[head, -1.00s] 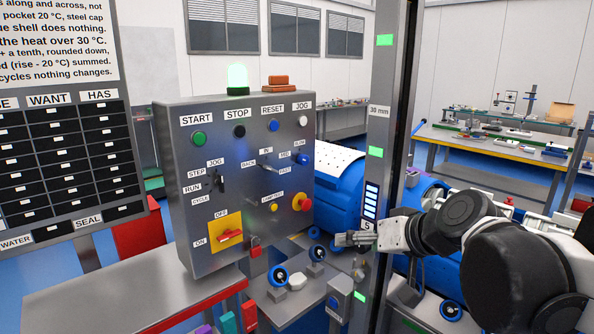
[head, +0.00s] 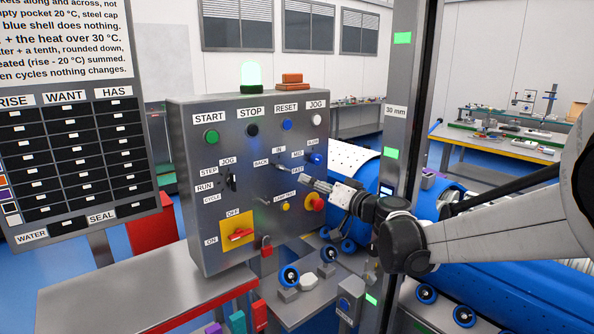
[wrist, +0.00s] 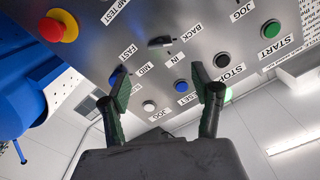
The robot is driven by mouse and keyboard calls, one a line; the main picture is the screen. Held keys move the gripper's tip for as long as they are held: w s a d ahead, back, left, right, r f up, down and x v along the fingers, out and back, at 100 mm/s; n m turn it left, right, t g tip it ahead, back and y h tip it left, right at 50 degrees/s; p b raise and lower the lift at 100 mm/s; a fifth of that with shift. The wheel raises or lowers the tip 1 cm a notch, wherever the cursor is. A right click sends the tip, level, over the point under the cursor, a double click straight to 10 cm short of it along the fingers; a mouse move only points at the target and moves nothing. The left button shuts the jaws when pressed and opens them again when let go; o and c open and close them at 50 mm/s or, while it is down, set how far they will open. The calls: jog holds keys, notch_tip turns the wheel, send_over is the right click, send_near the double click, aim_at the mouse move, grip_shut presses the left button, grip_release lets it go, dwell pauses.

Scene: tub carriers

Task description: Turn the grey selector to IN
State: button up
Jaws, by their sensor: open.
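The grey selector (head: 285,167) is a small lever on the front of the grey control box, between the BACK label (head: 261,163) and the MID label, with the IN label (head: 279,149) above it. In the wrist view the selector (wrist: 160,41) lies beyond my fingertips, its handle roughly crosswise, with the IN label (wrist: 174,56) just below it and BACK to its right. Which label it points at I cannot tell. My gripper (head: 318,185) is open and empty, a little right of and below the selector; its fingers (wrist: 160,80) appear apart from it.
The blue selector (head: 316,159) marked SLOW, MID, FAST is close on the right. The red emergency button (head: 315,203) and yellow lamp-test button (head: 286,207) are below. The blue reset button (wrist: 180,85) shows between my fingers. A grey post (head: 399,120) stands right of the box.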

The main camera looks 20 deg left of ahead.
aim_at(285, 170)
jog(key=p+x, duration=0.1)
jog(key=x, duration=1.3)
jog(key=shift+p, duration=0.3)
jog(key=c, duration=1.1)
jog(key=shift+c, duration=0.2)
jog(key=shift+m+b, duration=0.3)
jog(key=shift+m, duration=0.1)
jog(key=m+b, duration=0.2)
jog(key=m, duration=0.2)
jog(key=shift+f+m+b, duration=0.1)
jog(key=shift+m+b, duration=0.2)
jog(key=shift+b, duration=0.05)
jog(key=m+b, duration=0.2)
jog(key=m, duration=0.4)
jog(key=shift+m, duration=0.3)
